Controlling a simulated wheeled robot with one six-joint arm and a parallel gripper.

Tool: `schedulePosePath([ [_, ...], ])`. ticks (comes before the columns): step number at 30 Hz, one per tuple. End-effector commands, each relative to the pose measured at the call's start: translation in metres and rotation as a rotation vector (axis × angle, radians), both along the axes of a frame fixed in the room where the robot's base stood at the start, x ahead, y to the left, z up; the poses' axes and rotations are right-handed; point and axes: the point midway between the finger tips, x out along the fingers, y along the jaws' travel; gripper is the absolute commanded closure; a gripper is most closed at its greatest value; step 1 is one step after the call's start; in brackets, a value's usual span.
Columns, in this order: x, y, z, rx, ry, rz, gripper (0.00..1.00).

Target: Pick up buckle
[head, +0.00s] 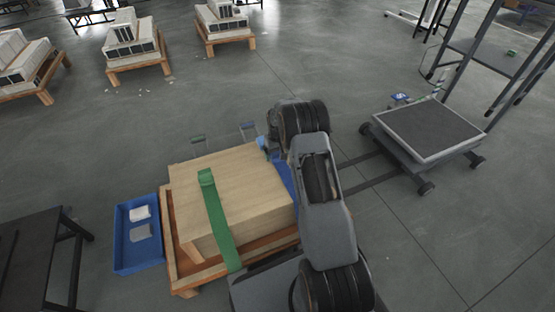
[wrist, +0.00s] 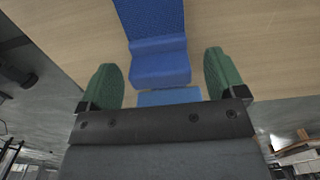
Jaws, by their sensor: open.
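In the wrist view a blue block (wrist: 160,65), which looks like the buckle, sits at the end of a wide blue strap (wrist: 152,18) on a pale wooden surface. A second flat blue piece (wrist: 168,97) lies just below it, partly hidden by my gripper's body. My gripper (wrist: 160,60) is open, with one green-padded finger on each side of the block and visible gaps to both. In the head view the blue strap (head: 282,175) shows only partly on the right side of the wooden box (head: 240,185), behind my arm. My gripper's fingers are hidden there.
The box stands on a wooden pallet (head: 171,245) with a green strap (head: 215,215) over it. A blue tray (head: 121,240) with pale pieces lies left. A wheeled platform (head: 425,130) stands right, a dark table (head: 25,250) at lower left. Floor behind the box is mostly clear.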

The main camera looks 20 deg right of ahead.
Motion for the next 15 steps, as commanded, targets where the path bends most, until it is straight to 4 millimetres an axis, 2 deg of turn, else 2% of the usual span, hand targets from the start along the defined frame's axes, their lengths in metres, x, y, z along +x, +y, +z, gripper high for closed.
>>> schedulePosePath([
  [2,0.0,-0.0001,0.0005,0.0,0.0,0.0,0.14],
  [15,-0.0001,-0.0001,0.0006,0.0,0.0,0.0,0.56],
])
